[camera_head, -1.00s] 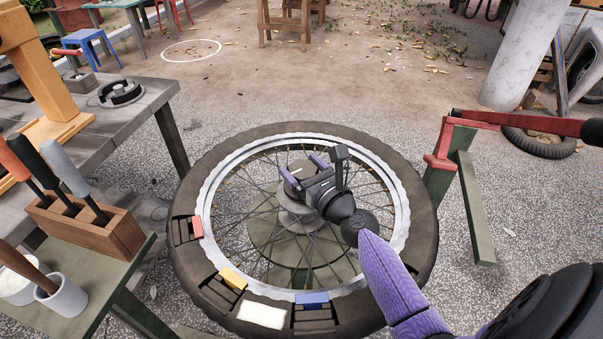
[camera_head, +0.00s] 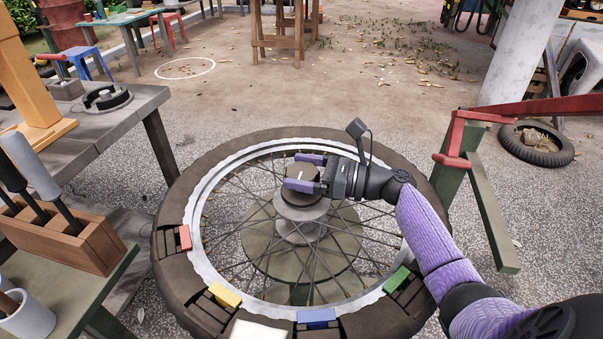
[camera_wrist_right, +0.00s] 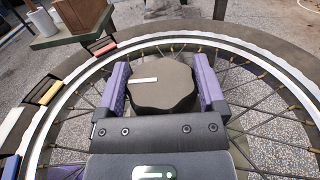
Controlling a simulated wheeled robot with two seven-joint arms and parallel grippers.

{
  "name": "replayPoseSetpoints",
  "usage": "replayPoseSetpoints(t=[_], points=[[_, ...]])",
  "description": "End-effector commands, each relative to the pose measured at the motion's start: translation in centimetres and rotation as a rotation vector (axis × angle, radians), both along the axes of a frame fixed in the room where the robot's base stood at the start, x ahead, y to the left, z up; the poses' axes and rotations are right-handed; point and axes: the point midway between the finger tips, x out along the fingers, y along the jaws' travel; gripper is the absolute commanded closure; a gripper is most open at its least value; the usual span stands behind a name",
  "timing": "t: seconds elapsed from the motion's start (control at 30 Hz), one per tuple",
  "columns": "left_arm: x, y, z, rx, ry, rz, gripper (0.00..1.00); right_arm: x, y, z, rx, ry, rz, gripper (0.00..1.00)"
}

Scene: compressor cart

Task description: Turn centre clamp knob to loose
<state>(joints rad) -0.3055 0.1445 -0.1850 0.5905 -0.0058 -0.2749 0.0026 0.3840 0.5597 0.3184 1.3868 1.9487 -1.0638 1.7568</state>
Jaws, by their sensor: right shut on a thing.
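The centre clamp knob (camera_head: 299,177) is a dark grey, lobed cap with a white mark line on top. It sits on the grey hub post at the middle of the spoked wheel (camera_head: 213,215). My right gripper (camera_head: 304,172) reaches in from the right, its purple fingers on opposite sides of the knob, shut on it. In the right wrist view the knob (camera_wrist_right: 160,88) fills the space between the two fingers, its white line pointing roughly sideways, left of centre. The knob's lower side is hidden. My left gripper is not in view.
Red (camera_head: 184,237), yellow (camera_head: 225,295), blue (camera_head: 316,317) and green (camera_head: 396,279) blocks sit around the near rim. A green stand with a red arm (camera_head: 454,140) is at the right. A wooden tool block (camera_head: 85,245) stands at the left.

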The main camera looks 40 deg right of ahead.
Motion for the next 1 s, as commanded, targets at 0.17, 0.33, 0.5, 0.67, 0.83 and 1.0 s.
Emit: replayPoseSetpoints(t=[0.17, 0.33, 0.5, 0.67, 0.83, 1.0], points=[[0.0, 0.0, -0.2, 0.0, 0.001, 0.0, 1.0, 0.0, 0.0, -0.1, 0.0, 0.001, 0.031, 0.7], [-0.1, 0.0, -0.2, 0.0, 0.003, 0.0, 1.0, 0.0, 0.1, 0.0, 0.0, 0.001, 0.04, 0.7], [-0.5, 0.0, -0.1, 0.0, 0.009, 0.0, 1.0, 0.0, 0.1, 0.0, 0.0, 0.001, 0.04, 0.7], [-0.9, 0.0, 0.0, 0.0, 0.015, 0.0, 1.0, 0.0, 0.1, 0.0, 0.0, 0.001, 0.039, 0.01], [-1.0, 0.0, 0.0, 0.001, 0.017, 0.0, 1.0, 0.0, 0.0, 0.0, -0.001, 0.001, 0.038, 0.0], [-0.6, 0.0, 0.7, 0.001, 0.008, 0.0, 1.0, -1.2, -1.0, 0.3, 0.0, 0.003, 0.037, 0.0]])
